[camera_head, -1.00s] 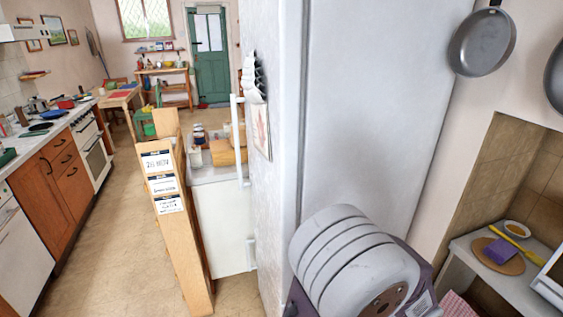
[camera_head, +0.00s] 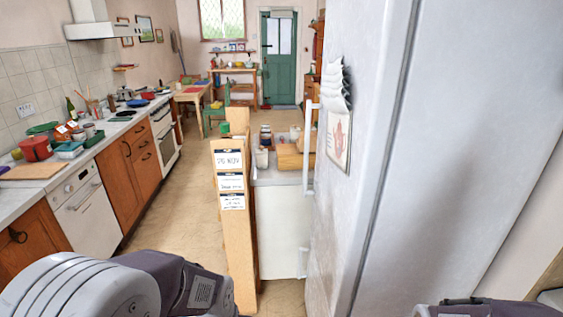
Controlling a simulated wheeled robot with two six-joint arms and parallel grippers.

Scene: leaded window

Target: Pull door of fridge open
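The fridge (camera_head: 455,130) is a tall pale grey-white block on the right, seen from its side. Its front faces left, with white vertical handles on it: an upper handle (camera_head: 308,148) and a lower one (camera_head: 303,262). The door looks shut. A picture card (camera_head: 339,140) and a white wavy item hang on its side. Parts of my arms show at the bottom left and bottom right edges. Neither of my grippers is in view.
A wooden board with paper notes (camera_head: 232,205) stands just left of the fridge front, by a white unit with jars (camera_head: 278,225). A counter with cupboards (camera_head: 110,180) runs along the left wall. The floor (camera_head: 185,210) between is clear, leading to a green door (camera_head: 279,58).

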